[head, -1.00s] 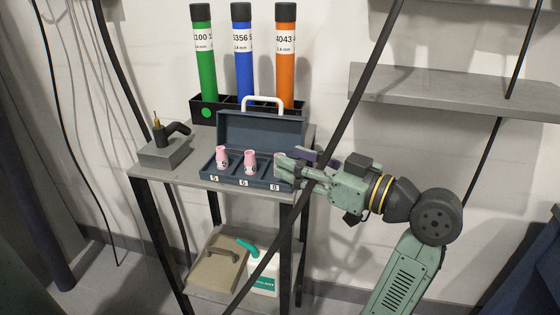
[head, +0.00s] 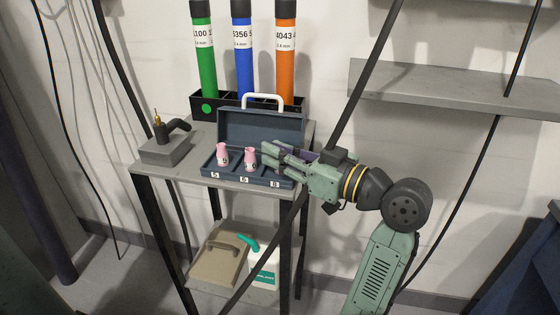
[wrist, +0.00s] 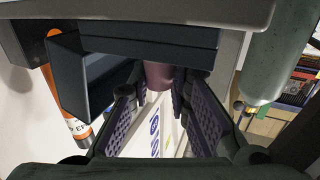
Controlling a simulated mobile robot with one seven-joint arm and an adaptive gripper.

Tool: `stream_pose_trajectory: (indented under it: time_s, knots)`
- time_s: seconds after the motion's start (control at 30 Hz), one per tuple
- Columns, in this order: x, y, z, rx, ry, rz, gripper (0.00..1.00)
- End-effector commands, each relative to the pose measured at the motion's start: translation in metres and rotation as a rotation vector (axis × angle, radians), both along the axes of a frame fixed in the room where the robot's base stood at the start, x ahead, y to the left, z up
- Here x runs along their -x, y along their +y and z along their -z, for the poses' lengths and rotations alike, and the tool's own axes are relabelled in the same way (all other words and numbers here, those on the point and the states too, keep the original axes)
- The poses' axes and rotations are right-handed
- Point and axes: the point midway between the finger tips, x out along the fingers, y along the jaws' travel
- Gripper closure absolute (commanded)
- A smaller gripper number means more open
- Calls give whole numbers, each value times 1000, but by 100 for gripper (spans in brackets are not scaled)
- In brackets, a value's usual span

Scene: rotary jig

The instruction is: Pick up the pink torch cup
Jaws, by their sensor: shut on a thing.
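A pink torch cup (wrist: 157,75) shows between my fingertips in the wrist view, in shadow and partly cut off by the dark box edge. My gripper (head: 268,153) is shut on it; the purple finger pads also show in the wrist view (wrist: 162,95). In the head view the gripper covers the right part of the open blue box (head: 262,127) and hides the held cup. Two other pink cups stand upright in the box: one in compartment 5 (head: 222,153), one in compartment 6 (head: 250,159), just left of my fingertips.
The box sits on a grey table (head: 196,173). Behind it a black rack (head: 209,109) holds green, blue and orange tubes. A torch stand (head: 165,150) is at the left. A dark cable (head: 345,115) hangs near my arm. A wall shelf (head: 450,92) is at the right.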

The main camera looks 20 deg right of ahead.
Motion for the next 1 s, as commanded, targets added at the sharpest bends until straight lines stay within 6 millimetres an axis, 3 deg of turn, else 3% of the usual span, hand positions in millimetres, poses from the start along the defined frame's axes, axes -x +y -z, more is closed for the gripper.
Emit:
stream_pose_trajectory:
  time_s: [0.13,0.57,0.9,1.0]
  knots:
    - [0,0,0,1,1,0,98]
    - [0,0,-3,1,0,0,99]
    - [0,0,-38,4,-4,0,99]
    - [25,0,-36,3,-4,4,99]
